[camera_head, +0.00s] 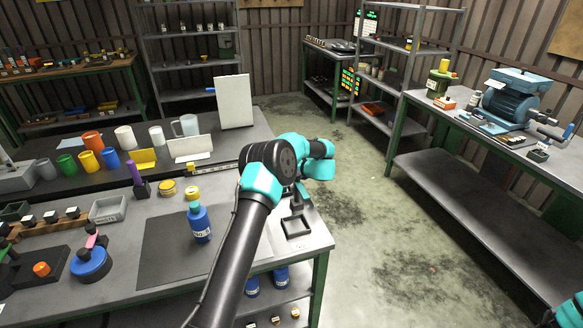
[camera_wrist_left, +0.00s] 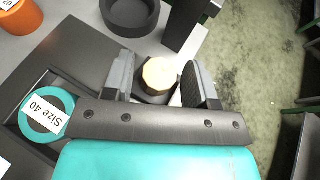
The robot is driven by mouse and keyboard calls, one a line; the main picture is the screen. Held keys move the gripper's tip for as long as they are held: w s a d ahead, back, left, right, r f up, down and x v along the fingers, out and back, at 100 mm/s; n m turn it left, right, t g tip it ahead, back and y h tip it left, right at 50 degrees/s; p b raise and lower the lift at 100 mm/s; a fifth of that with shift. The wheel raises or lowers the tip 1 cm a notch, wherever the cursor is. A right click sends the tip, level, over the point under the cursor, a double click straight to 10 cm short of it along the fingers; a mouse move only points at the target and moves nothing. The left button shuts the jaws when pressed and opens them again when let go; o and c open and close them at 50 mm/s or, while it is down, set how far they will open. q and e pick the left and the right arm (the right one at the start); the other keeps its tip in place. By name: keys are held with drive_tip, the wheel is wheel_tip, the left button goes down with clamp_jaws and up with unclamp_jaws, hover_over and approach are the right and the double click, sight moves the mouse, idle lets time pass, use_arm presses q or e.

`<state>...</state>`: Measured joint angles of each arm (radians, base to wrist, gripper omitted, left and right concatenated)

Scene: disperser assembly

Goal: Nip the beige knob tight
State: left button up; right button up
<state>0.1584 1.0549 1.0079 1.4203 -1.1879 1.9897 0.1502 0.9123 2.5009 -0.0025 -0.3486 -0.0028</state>
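The beige knob (camera_wrist_left: 160,75) shows in the left wrist view as a small many-sided cap on a dark part. My left gripper (camera_wrist_left: 158,64) has one finger on each side of it. A gap shows on the knob's left; on its right the finger is very close, and I cannot tell if it touches. In the head view my left arm reaches over the bench's right end, and its bent wrist hides the knob and fingers. A black stand with a square base (camera_head: 296,226) shows just below that wrist.
A blue bottle (camera_head: 200,222) stands on the dark mat (camera_head: 160,250). A black round dish (camera_wrist_left: 130,17) and a teal ring labelled Size 40 (camera_wrist_left: 46,112) lie near the gripper. The bench's right edge is close; open floor (camera_head: 390,240) lies beyond it.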

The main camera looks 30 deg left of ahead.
use_arm(q)
drive_tip(key=c, duration=0.7)
drive_tip(key=shift+c, duration=0.2)
drive_tip(key=shift+m+t, duration=0.3)
drive_tip(key=shift+s+m+t+h, duration=0.1)
drive_tip(key=shift+m+t+h, duration=0.7)
drive_tip(key=shift+m+t, duration=0.55)
drive_tip(key=o, duration=0.9)
drive_tip(key=v, duration=1.7)
drive_tip(key=shift+s+d+r, duration=0.1)
drive_tip(key=shift+s, duration=0.1)
